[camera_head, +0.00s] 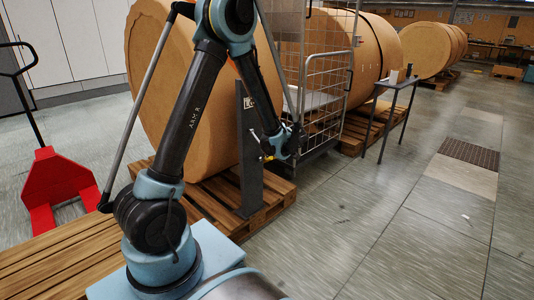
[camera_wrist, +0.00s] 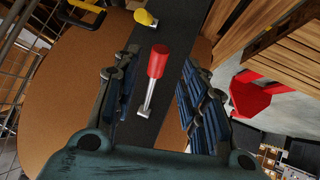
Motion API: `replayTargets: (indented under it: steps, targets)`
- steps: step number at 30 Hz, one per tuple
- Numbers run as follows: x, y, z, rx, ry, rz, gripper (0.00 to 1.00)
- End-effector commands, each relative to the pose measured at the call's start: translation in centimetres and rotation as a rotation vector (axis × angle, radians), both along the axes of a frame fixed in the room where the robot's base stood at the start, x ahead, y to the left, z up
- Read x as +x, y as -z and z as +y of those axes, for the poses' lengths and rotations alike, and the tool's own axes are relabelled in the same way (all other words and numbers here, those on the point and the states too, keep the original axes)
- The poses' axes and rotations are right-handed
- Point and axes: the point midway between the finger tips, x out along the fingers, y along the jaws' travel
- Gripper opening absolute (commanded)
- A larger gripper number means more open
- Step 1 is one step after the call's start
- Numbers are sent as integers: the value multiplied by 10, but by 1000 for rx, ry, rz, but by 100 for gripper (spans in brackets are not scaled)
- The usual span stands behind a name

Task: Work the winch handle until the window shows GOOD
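A red handle (camera_wrist: 158,60) on a short metal shaft shows in the wrist view, in front of a dark grey post (camera_wrist: 150,125). My gripper (camera_wrist: 155,85) is open, with a ribbed finger on either side of the handle and a visible gap to each. I cannot tell how far the handle reaches between the fingers. A yellow knob (camera_wrist: 145,18) sits beyond it on the post. In the head view my gripper (camera_head: 286,143) is beside the post (camera_head: 249,165). A small pale plate (camera_head: 249,102) near the post's top may be the window; its text is unreadable.
Large brown paper rolls (camera_head: 160,70) stand behind the post on wooden pallets (camera_head: 215,195). A wire cage cart (camera_head: 325,85) is close behind my gripper. A red pallet jack (camera_head: 58,185) is at left.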

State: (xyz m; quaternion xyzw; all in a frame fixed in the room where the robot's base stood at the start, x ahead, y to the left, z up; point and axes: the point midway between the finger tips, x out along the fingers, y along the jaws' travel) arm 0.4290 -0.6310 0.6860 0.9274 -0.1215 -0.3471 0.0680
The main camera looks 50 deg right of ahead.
Motion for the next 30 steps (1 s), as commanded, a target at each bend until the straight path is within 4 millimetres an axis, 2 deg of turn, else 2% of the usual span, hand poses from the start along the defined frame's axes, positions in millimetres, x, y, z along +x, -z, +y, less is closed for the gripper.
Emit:
replayTargets:
  steps: [3,10,30]
  targets:
    - [-15,-13,5,0,3,0,39]
    - [-32,-27,11,0,1,0,39]
    - [-34,-30,13,0,0,0,39]
